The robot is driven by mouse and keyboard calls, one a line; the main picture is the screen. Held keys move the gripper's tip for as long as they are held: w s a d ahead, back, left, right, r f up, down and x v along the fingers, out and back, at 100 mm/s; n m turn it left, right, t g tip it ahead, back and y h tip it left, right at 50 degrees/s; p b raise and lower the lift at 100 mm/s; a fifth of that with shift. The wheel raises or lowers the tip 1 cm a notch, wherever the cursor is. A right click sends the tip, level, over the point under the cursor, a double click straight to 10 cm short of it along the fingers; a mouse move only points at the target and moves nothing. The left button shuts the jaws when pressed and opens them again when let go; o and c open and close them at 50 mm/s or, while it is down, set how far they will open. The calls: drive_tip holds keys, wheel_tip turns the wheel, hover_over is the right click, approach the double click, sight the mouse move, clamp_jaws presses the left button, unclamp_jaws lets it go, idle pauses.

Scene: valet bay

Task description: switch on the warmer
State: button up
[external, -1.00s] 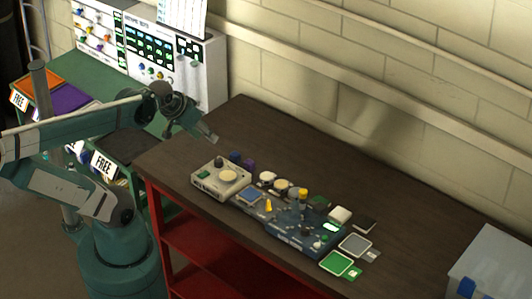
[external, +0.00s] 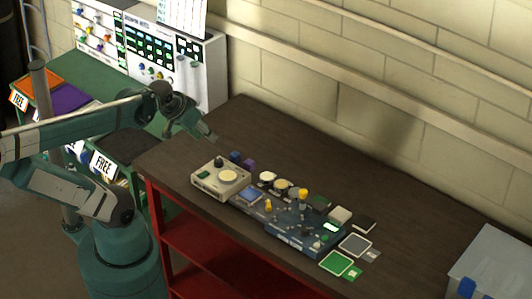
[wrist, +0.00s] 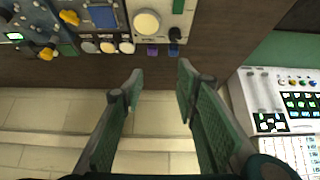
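A beige box with a round cream plate (external: 229,177), which looks like the warmer (external: 207,190), sits at the left end of the row on the dark bench. It has a black knob (external: 218,162) at its back and a small green panel. In the wrist view the warmer (wrist: 178,22) is cut by the top edge, with its black knob (wrist: 174,36) near the lower right corner. My gripper (wrist: 160,75) is open and empty. In the external view my gripper (external: 207,133) hangs above the bench, behind the warmer and apart from it.
Blue and purple blocks (external: 249,165) stand close behind the warmer. A blue control board (external: 290,230) with knobs and round pads lies to its right. A white panel unit (external: 195,75) stands at back left.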

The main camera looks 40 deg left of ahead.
clamp_jaws()
drive_tip(key=shift+w+a+f+n+g+p, duration=0.45)
drive_tip(key=shift+n+g+p, duration=1)
drive_tip(key=shift+n, duration=1.55)
drive_tip(key=shift+w+a+f+n+g+p, duration=0.1)
drive_tip(key=shift+a+f+n+g+p, duration=0.6)
drive_tip(key=shift+n+g+p, duration=1.55)
drive_tip(key=shift+w+a+f+n+g+p, duration=0.3)
drive_tip(key=shift+a+f+n+g+p, duration=0.25)
drive_tip(key=shift+n, duration=3.2)
drive_tip(key=shift+a+r, duration=0.1)
drive_tip(key=shift+a, duration=0.05)
